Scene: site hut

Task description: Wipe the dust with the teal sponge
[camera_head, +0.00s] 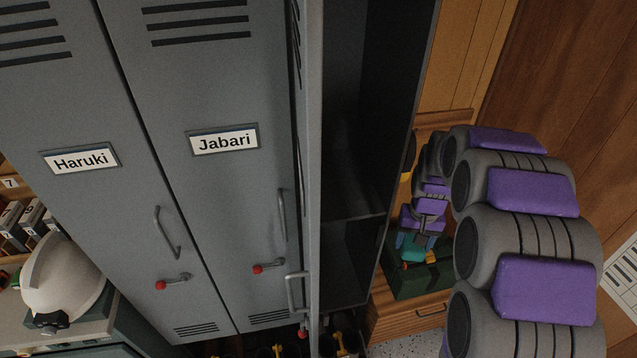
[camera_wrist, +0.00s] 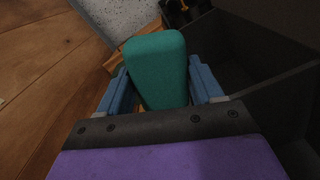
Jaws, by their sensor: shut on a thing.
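The teal sponge (camera_wrist: 157,68) is held between the two blue fingers of my gripper (camera_wrist: 162,88) in the wrist view. The fingers touch it on both sides and it stands up past their tips. In the head view my gripper (camera_head: 420,238) is small and far down my arm, with a bit of the teal sponge (camera_head: 413,256) showing below it, over or in a dark green box. I cannot make out any dust in either view.
The dark green box (camera_head: 425,278) stands on a wooden drawer unit (camera_head: 400,318). An open grey locker door (camera_head: 312,150) is left of my arm. Closed lockers labelled Haruki (camera_head: 80,160) and Jabari (camera_head: 224,140) stand further left. A white helmet (camera_head: 62,280) sits at lower left.

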